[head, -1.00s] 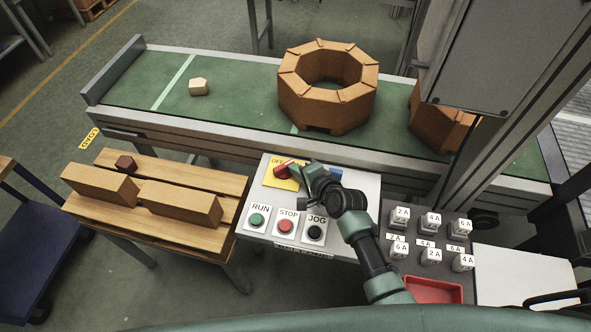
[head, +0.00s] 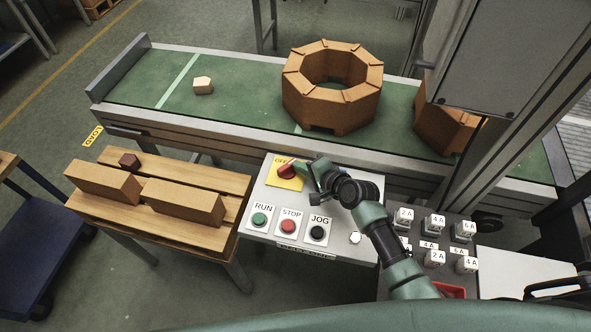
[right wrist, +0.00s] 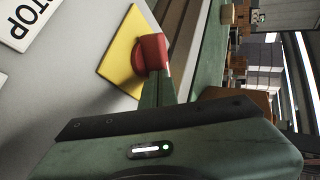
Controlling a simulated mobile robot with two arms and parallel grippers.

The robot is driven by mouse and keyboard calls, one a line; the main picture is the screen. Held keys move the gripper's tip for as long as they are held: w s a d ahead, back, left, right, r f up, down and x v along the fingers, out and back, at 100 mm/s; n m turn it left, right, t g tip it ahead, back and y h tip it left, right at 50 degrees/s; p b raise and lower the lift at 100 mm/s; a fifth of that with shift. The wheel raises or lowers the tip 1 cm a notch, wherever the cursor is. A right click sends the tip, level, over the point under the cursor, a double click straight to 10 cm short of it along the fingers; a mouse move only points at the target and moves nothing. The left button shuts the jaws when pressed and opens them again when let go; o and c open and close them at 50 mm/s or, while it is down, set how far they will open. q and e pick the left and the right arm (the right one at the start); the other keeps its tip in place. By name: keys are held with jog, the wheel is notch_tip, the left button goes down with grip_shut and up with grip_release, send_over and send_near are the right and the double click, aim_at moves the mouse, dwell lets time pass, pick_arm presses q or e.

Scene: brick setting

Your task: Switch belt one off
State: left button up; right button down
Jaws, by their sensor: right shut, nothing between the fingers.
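A red rotary switch (head: 286,171) sits on a yellow plate (head: 281,183) on the grey control panel (head: 262,207); part of an OFF label shows above it. In the right wrist view the red knob (right wrist: 152,50) stands out from the yellow plate (right wrist: 117,50). My right gripper (head: 308,174) is shut and empty, with its fingertips right beside the knob. In the right wrist view its closed fingers (right wrist: 156,82) overlap the knob's lower edge; I cannot tell if they press on it. The knob's exact setting is unclear. My left gripper is not in view.
Green RUN (head: 259,219), red STOP (head: 289,226) and black JOG (head: 317,233) buttons line the panel's front. Behind runs a green conveyor (head: 235,101) carrying a brick ring (head: 328,112). A cabinet (head: 500,55) hangs at right. A wooden pallet table (head: 165,230) stands left.

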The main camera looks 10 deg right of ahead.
jog(key=shift+w+d+r, duration=0.1)
jog(key=shift+w+d, duration=0.2)
jog(key=shift+w, duration=0.1)
jog(key=shift+w+d, duration=0.1)
jog(key=shift+w, duration=0.55)
jog(key=shift+w+a+p, duration=0.25)
jog(key=shift+w+p, duration=0.05)
jog(key=shift+w, duration=0.75)
jog(key=shift+s, duration=0.1)
jog(key=shift+v, duration=3.85)
